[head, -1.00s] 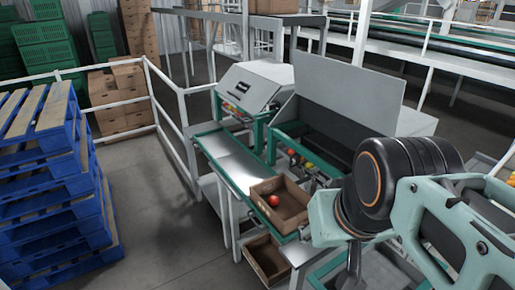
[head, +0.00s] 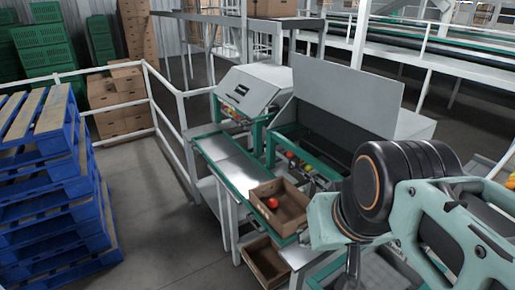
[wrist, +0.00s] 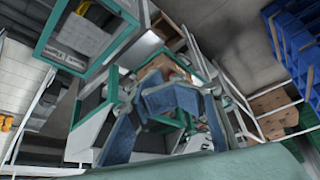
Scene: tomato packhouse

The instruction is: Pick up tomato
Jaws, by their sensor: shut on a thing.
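A red tomato (head: 272,203) lies in an open cardboard box (head: 293,222) on the near end of the packing bench. More red, orange and yellow tomatoes (head: 296,161) sit in the green-framed chute behind the box. My gripper (wrist: 175,100) shows in the wrist view with its blue-grey fingers closed together. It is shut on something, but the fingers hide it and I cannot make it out. A small reddish patch (wrist: 181,74) shows just beyond the fingers. In the head view my arm is right of the box, and the gripper itself is not visible there.
The metal bench top (head: 226,160) left of the box is clear. A second cardboard box (head: 265,264) sits lower, below the bench. White railings (head: 160,107) run left of the bench. Stacked blue pallets (head: 50,190) stand at the far left. The floor between is free.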

